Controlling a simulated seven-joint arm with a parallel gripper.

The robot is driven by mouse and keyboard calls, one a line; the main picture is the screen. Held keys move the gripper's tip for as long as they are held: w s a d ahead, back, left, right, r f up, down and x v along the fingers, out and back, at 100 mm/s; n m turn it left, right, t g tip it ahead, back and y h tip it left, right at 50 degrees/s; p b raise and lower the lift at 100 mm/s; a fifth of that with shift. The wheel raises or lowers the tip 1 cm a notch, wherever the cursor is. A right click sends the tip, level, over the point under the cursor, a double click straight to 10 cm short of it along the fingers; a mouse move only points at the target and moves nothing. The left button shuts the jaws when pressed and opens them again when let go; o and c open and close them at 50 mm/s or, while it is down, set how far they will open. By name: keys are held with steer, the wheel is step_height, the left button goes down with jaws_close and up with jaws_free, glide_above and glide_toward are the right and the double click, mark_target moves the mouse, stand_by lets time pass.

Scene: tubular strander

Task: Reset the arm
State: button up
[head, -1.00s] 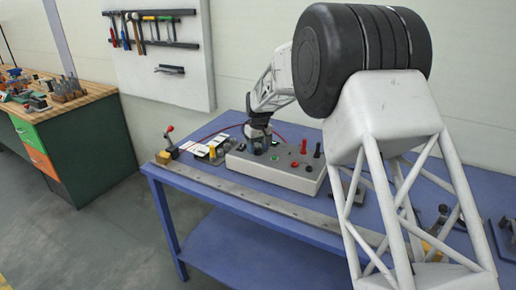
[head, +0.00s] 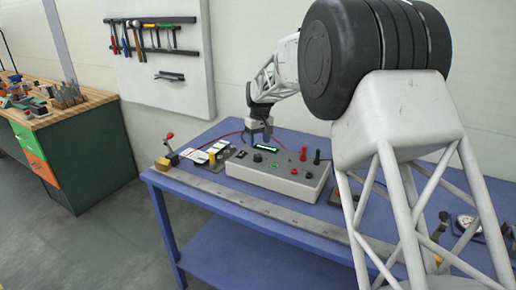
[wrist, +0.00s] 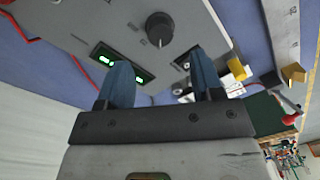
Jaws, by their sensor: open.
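My gripper (head: 258,131) is above the back left part of a grey control box on the blue table in the head view. In the wrist view my gripper (wrist: 164,82) shows two blue fingers spread apart, with nothing between them. The control box (head: 285,183) carries a lit green display (head: 266,148), a black knob (head: 257,157), a red knob (head: 294,171) and black posts.
The blue table (head: 240,226) has a metal rail (head: 240,203) along its front. Left of the box are a yellow block (head: 212,155) and a red-handled lever (head: 169,140). A tool board (head: 160,60) hangs behind. A wooden workbench (head: 60,112) stands at the left.

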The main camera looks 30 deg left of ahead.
steer(key=shift+r, duration=0.65)
steer(key=shift+d, duration=0.1)
